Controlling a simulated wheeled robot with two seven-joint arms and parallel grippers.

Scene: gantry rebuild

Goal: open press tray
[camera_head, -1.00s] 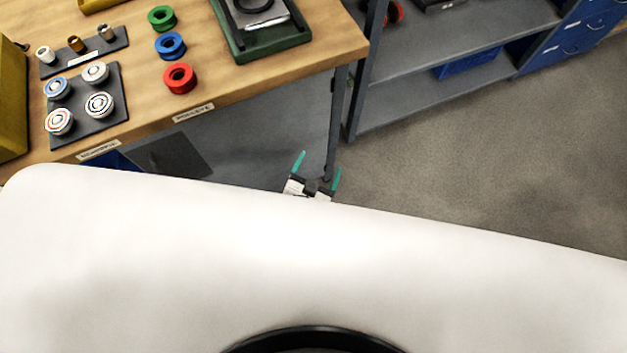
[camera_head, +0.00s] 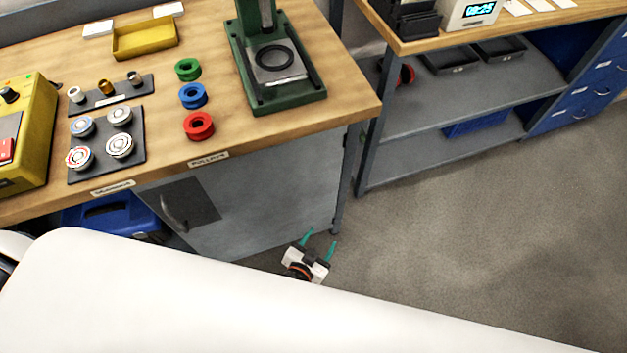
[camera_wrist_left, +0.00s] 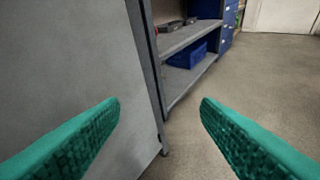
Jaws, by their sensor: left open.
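A green press (camera_head: 287,98) stands on the wooden bench at its back right, with a silver plate (camera_head: 279,66) bearing a dark ring on its base. I cannot tell for certain which part is the press tray. My left gripper (camera_head: 320,239) has teal fingers and is open and empty, low in front of the bench's grey cabinet and well below the press. In the left wrist view its two fingers (camera_wrist_left: 160,108) are spread apart, with the cabinet side and floor beyond. My right gripper is not in view.
Red (camera_head: 199,126), blue (camera_head: 193,96) and green (camera_head: 187,69) rings lie on the bench (camera_head: 240,135). A dark pad (camera_head: 104,162) holds several round pieces. A yellow tray (camera_head: 146,40) sits behind. A grey shelf unit (camera_head: 440,115) stands right; open floor (camera_head: 480,230) lies before it.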

